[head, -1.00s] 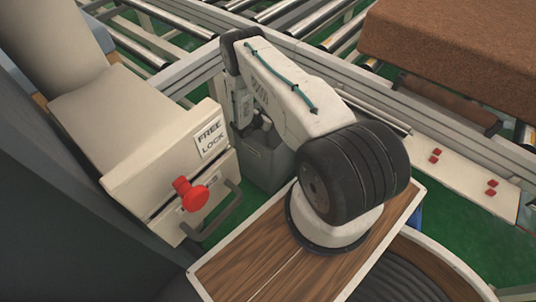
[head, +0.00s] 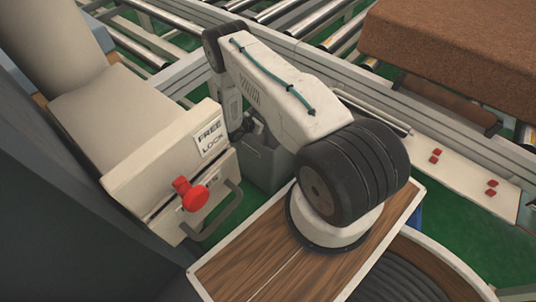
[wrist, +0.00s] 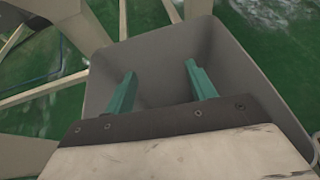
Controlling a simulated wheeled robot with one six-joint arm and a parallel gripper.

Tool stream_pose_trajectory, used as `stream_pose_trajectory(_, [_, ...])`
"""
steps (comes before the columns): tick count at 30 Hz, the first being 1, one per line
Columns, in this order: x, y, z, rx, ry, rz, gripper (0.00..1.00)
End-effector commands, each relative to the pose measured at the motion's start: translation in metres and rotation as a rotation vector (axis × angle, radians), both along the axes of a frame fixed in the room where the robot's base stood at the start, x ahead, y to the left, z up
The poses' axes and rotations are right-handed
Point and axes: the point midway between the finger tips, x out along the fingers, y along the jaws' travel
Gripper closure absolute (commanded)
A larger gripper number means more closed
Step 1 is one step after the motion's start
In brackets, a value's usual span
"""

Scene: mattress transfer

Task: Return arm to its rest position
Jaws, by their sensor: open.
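In the wrist view my gripper (wrist: 160,72) is open, its two teal fingers apart with nothing between them. The fingers point down over the mouth of a grey bin (wrist: 225,55). I cannot tell how deep they reach into it. In the head view my white and black arm stands on its wooden mount, bent over with its far end hanging down above the same grey bin (head: 268,165). The fingers are hidden there.
A beige cabinet (head: 130,150) with a red knob (head: 190,194) and a FREE/LOCK label stands close left of the arm. A roller conveyor (head: 300,60) runs behind. A brown mattress (head: 460,50) lies at the upper right. Green floor shows between.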

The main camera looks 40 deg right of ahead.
Motion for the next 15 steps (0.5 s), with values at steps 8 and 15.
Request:
stream_pose_trajectory(8, [-0.001,0.021,0.009,0.0,-0.001,0.0,0.44])
stream_pose_trajectory(15, [-0.001,0.021,0.009,0.0,-0.001,-0.001,0.44])
